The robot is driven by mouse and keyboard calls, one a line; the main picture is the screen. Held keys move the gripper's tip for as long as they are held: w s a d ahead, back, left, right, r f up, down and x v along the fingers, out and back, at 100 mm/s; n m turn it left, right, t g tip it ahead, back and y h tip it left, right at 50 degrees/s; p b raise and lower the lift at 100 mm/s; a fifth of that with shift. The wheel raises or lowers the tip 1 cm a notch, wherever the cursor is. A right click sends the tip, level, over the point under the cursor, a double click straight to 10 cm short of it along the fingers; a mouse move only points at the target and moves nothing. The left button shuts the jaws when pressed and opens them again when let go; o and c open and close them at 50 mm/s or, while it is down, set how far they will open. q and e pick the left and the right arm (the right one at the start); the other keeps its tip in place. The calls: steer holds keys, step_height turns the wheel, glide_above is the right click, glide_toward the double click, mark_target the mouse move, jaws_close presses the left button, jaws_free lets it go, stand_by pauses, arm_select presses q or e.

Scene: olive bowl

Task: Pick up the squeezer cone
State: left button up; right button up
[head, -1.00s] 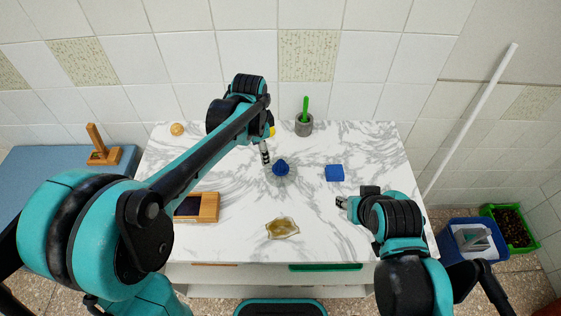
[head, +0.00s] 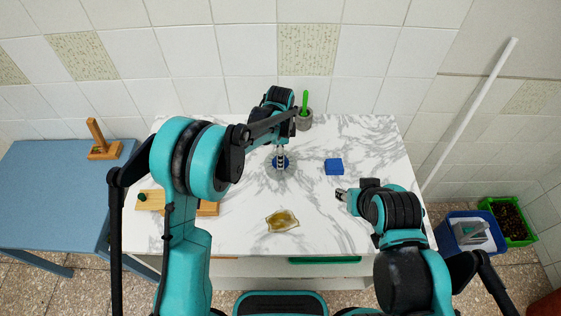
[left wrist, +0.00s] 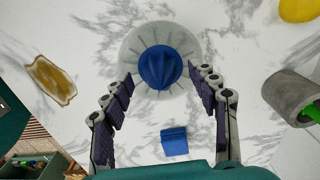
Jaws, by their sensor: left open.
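The blue ribbed squeezer cone (left wrist: 160,66) sits in a pale round dish (left wrist: 133,45) on the marble table. In the head view the cone (head: 284,162) is partly hidden behind my left gripper (head: 280,157). In the left wrist view my left gripper (left wrist: 161,76) is open, with one finger on either side of the cone's near edge and nothing held. I cannot tell whether the fingers touch the dish. My right gripper (head: 341,194) hangs over the table's right side, apart from the cone; its jaws are too small to read.
A blue block (head: 334,167) lies right of the dish, and an amber olive bowl (head: 282,221) stands in front. A grey mortar with green pestle (head: 305,118) stands behind. A wooden box (head: 207,209) is at the left. The marble (head: 325,208) between bowl and right gripper is clear.

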arm_select(q)
steer(key=shift+f, duration=0.65)
steer(key=c, duration=1.2)
steer(key=shift+r, duration=0.15)
step_height(320, 180, up, 4)
steer(key=shift+p, duration=0.5)
steer(key=s+d+r+p, duration=0.2)
steer(key=s+d+r, duration=0.45)
steer(key=d, duration=0.25)
steer(key=w+a, duration=0.2)
steer(key=w+a+f+p, duration=0.1)
steer(key=w+a, duration=0.1)
steer(key=a, duration=0.1)
steer(key=w+a, duration=0.2)
steer(key=a, duration=0.1)
steer(key=shift+w+a+f+p, duration=0.2)
steer(key=shift+a+f+p, duration=0.05)
steer(key=shift+p, duration=0.05)
steer(key=shift+a+f, duration=0.1)
steer(key=shift+a, duration=0.15)
